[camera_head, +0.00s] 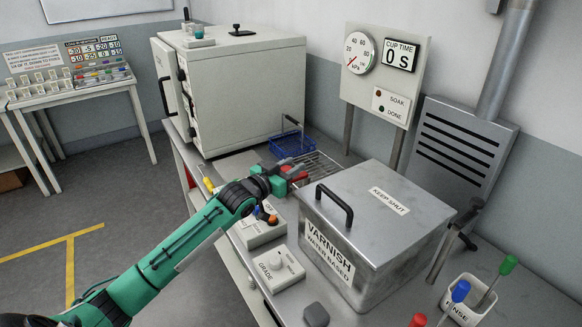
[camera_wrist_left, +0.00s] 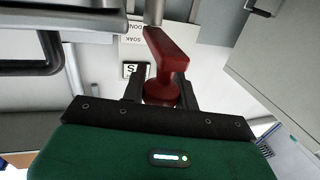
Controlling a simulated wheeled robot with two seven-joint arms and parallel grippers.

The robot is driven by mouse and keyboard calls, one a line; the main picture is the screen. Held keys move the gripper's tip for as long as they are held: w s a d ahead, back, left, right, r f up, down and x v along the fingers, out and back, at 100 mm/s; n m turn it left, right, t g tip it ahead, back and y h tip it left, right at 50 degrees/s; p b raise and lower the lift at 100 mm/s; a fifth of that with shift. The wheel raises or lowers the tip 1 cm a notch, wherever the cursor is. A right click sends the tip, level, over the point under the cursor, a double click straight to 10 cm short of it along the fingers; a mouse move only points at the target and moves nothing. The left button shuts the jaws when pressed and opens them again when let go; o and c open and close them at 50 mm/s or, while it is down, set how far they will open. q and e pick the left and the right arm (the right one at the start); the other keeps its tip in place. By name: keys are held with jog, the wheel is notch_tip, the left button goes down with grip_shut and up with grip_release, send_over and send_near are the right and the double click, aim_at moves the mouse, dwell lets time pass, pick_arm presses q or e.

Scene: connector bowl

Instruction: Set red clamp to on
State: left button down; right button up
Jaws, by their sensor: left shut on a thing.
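The red clamp (camera_head: 298,177) is a small red lever by the wire rack, behind the varnish box. In the left wrist view the red clamp (camera_wrist_left: 170,52) shows large, with a slanted red handle above a rounded red base. My left gripper (camera_head: 284,183) reaches in from the left with its green arm and is at the clamp. In the wrist view the left gripper (camera_wrist_left: 161,88) has its black fingers on either side of the red base, shut on it. The exact contact is partly hidden. My right gripper is not in view.
A metal varnish box (camera_head: 375,230) with a black handle stands close right of the arm. A white oven (camera_head: 245,85) and blue basket (camera_head: 290,143) are behind. A gauge panel (camera_head: 385,70) stands behind.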

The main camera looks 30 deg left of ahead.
pick_arm(q)
jog(key=shift+d, duration=0.1)
jog(key=shift+s+d+r+n+y+p, duration=0.1)
jog(key=shift+d+n+y+p, duration=0.05)
jog(key=shift+n+y+p, duration=0.35)
jog(key=shift+s+d+n+y+p, duration=0.15)
jog(key=shift+n+y+p, duration=0.15)
jog(key=shift+y+p, duration=0.3)
jog(key=shift+d+n+t+y+p, duration=0.2)
jog(key=shift+n+y, duration=0.15)
jog(key=shift+y, duration=0.25)
jog(key=shift+d+n+t+y+p, duration=0.15)
jog(key=shift+n+y, duration=0.2)
jog(key=shift+y, duration=0.25)
jog(key=n+y, duration=0.2)
jog(key=y, duration=0.1)
jog(key=shift+s+d, duration=0.2)
jog(key=shift+d, duration=0.15)
jog(key=shift+d+n+y, duration=0.1)
jog(key=shift+n+y, duration=0.3)
jog(key=shift+y, duration=0.4)
jog(key=c, duration=1.1)
grip_release()
jog(key=shift+o, duration=0.2)
jog(key=shift+s, duration=0.1)
